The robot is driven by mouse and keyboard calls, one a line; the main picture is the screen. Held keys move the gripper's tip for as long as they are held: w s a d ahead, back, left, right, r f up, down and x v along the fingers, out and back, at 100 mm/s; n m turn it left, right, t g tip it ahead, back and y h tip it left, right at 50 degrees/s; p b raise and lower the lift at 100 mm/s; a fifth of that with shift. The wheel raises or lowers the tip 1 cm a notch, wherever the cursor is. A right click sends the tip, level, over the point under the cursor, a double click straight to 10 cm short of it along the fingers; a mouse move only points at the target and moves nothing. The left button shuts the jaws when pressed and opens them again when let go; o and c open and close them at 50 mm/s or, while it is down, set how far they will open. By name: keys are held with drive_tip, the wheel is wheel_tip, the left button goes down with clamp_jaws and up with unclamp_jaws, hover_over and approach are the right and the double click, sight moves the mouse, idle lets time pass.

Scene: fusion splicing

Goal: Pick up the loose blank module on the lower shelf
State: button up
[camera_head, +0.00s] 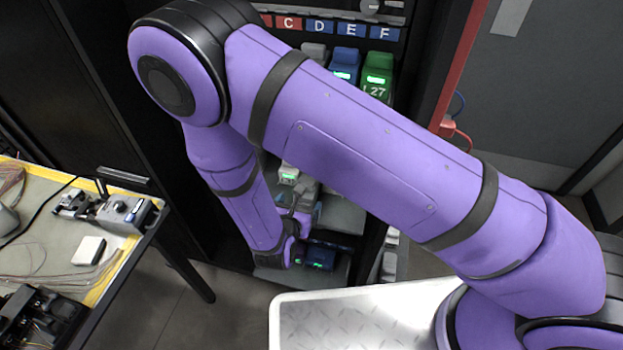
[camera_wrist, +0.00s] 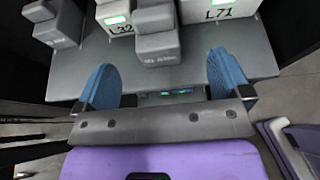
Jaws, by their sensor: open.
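The grey blank module (camera_wrist: 158,45) is in the wrist view, upright near the front of a grey shelf (camera_wrist: 83,72). Small lettering on its front is hard to read. My gripper (camera_wrist: 160,62) has its two blue fingers spread wide, one at each side of this module and nearer the camera, with nothing clasped. Whether a finger touches the shelf I cannot tell. In the head view my gripper (camera_head: 306,207) is low inside the rack, partly hidden by my arm. The blank module cannot be made out clearly there.
A white module marked L32 (camera_wrist: 115,18) stands close behind, left of the blank; one marked L71 (camera_wrist: 219,10) is to its right. Another grey module (camera_wrist: 53,24) is at far left. A blue module (camera_head: 320,257) sits lower down. A workbench (camera_head: 40,235) stands left.

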drive_tip(key=x, duration=0.5)
drive_tip(key=shift+w, duration=0.1)
drive_tip(key=shift+a+x, duration=0.15)
drive_tip(key=shift+x, duration=1.2)
drive_tip(key=shift+a+x, duration=0.2)
drive_tip(key=shift+x, duration=1.2)
drive_tip(key=shift+f, duration=0.2)
drive_tip(key=c, duration=1)
